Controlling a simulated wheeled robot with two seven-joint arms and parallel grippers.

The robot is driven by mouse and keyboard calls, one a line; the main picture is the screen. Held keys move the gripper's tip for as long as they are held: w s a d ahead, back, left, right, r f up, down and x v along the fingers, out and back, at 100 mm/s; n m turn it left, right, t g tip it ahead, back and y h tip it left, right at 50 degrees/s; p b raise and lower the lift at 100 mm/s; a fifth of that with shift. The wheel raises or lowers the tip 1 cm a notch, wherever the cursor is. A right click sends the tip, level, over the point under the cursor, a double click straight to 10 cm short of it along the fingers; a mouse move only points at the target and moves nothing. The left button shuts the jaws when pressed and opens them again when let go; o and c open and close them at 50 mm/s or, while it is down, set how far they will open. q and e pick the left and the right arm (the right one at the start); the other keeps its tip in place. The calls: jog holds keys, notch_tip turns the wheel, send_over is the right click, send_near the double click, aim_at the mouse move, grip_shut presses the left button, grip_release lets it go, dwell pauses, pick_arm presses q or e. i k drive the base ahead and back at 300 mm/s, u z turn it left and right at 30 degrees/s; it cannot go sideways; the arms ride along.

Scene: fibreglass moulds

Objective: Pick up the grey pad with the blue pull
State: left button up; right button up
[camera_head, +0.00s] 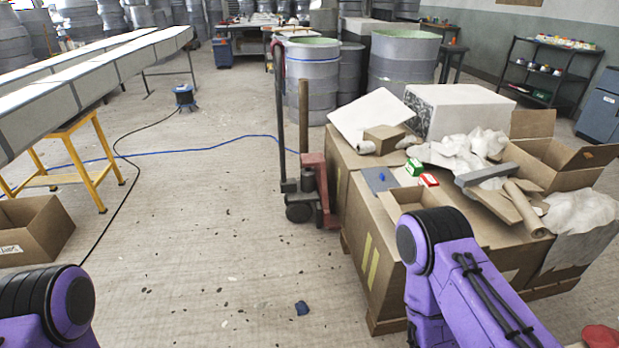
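A flat grey pad (380,181) lies on the near left part of the cardboard-covered pallet load, close to its left edge. A small blue spot shows on its top, which looks like the blue pull, but it is too small to make out clearly. My purple right arm stands in front of the load, nearer to me and to the right of the pad. My purple left arm shows only at the bottom left corner. Neither gripper is in view, and nothing touches the pad.
A green box (414,167) and a red-and-white box (428,180) lie just right of the pad. A grey bar (487,174), a cardboard tube (525,207) and crumpled sheets crowd the right. A pallet jack (312,190) stands behind left. The floor left of the load is mostly clear.

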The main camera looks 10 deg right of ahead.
aim_at(378, 179)
jog(key=u, duration=0.45)
jog(key=i, duration=3.35)
jog(key=z, duration=3.6)
